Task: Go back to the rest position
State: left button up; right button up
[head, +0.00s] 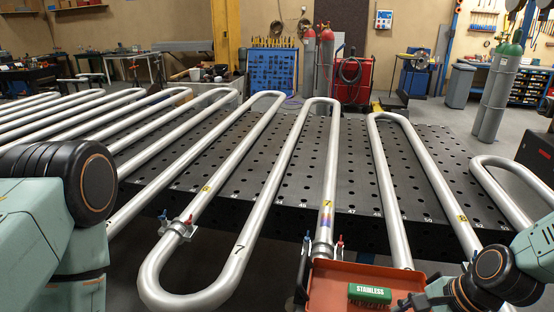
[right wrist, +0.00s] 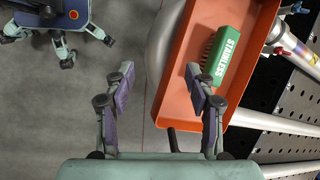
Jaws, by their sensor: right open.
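My right gripper (right wrist: 160,72) is open, with its two fingers apart and nothing held between them. In the right wrist view an orange tray (right wrist: 180,105) lies beyond and to the right of the fingers. A green brush marked STAINLESS (right wrist: 228,58) lies in the tray, close to the right fingertip; I cannot tell whether they touch. In the head view the tray (head: 325,285) and brush (head: 369,294) are at the bottom, with my right arm (head: 500,275) at lower right. My left arm (head: 70,195) shows at the left edge; its gripper is out of view.
Silver serpentine tubes (head: 270,190) run over a black perforated table (head: 300,155). Clamps with red and blue handles (head: 178,228) sit on the tubes near the tray and to its left. Gas cylinders (head: 497,92), a red cabinet (head: 350,80) and workbenches stand farther back. Grey floor lies under the right gripper.

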jog(key=s+a+f+n+h+b, duration=0.1)
jog(key=s+f+n+b, duration=0.4)
jog(key=f, duration=0.6)
jog(key=s+a+f+n+g+h+b, duration=0.1)
jog(key=s+f+n+b, duration=0.5)
jog(key=s+f+b, duration=0.3)
jog(key=s+a+f+n+g+h+b, duration=0.1)
jog(key=s+f+n+b, duration=0.4)
jog(key=f, duration=0.9)
jog(key=s+h+b, duration=0.1)
jog(key=s+b, duration=0.1)
jog(key=b, duration=0.1)
jog(key=shift+a+f, duration=0.15)
jog(key=shift+a, duration=0.2)
jog(key=shift+s, duration=0.1)
